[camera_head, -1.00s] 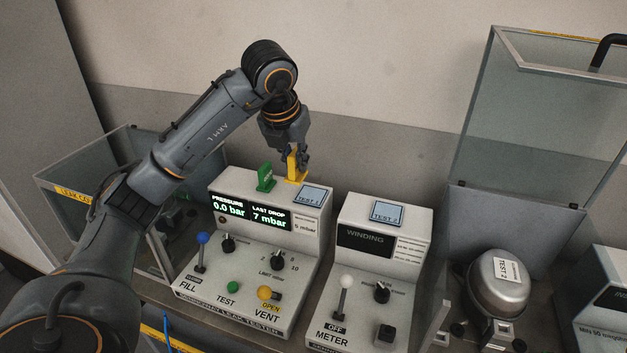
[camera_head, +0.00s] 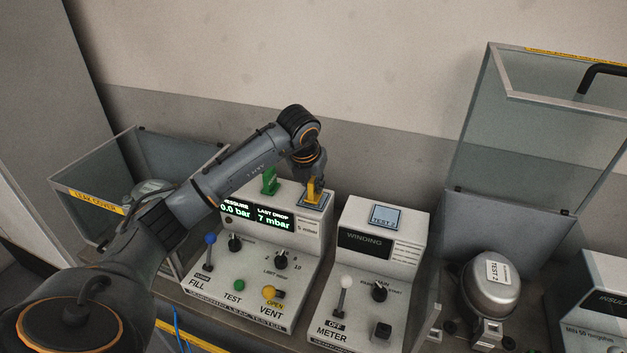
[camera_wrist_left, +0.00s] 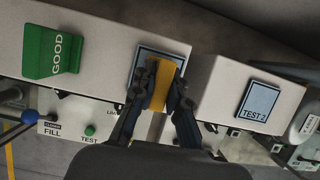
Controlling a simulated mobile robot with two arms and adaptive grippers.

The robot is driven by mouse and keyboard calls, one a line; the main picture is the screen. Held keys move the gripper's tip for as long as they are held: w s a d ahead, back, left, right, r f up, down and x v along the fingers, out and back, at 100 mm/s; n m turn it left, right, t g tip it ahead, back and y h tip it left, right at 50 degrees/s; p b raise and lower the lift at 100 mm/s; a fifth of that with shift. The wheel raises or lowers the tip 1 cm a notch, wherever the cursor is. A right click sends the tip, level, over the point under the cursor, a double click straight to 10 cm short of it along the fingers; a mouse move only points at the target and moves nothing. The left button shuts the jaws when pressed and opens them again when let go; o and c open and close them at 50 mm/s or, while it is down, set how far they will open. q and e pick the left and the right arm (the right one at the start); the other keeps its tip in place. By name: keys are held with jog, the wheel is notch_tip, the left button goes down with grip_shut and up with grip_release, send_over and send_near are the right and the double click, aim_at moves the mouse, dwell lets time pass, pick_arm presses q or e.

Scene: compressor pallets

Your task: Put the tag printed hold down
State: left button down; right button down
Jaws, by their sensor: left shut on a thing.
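The yellow tag (camera_head: 313,188) is held upright by my left gripper (camera_head: 312,180), at the blue-grey pad (camera_head: 326,200) on top of the leak tester. In the left wrist view the fingers (camera_wrist_left: 161,88) are shut on the yellow tag (camera_wrist_left: 161,80), which covers much of the pad (camera_wrist_left: 142,60). Its print cannot be read. I cannot tell whether the tag touches the pad. The green GOOD tag (camera_head: 269,181) stands on the tester to the left, and also shows in the left wrist view (camera_wrist_left: 53,52). My right gripper is not in view.
The leak tester (camera_head: 300,250) has levers and knobs in front. The winding meter (camera_head: 385,265) with its own TEST 2 pad (camera_head: 384,217) stands to the right. Farther right, a compressor (camera_head: 492,283) sits below an open clear cover (camera_head: 530,130). A leak cover (camera_head: 90,196) is at left.

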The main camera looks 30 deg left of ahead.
pick_arm(q)
jog(key=shift+f, duration=0.1)
jog(key=c, duration=1.3)
grip_release()
jog(key=shift+c, duration=0.2)
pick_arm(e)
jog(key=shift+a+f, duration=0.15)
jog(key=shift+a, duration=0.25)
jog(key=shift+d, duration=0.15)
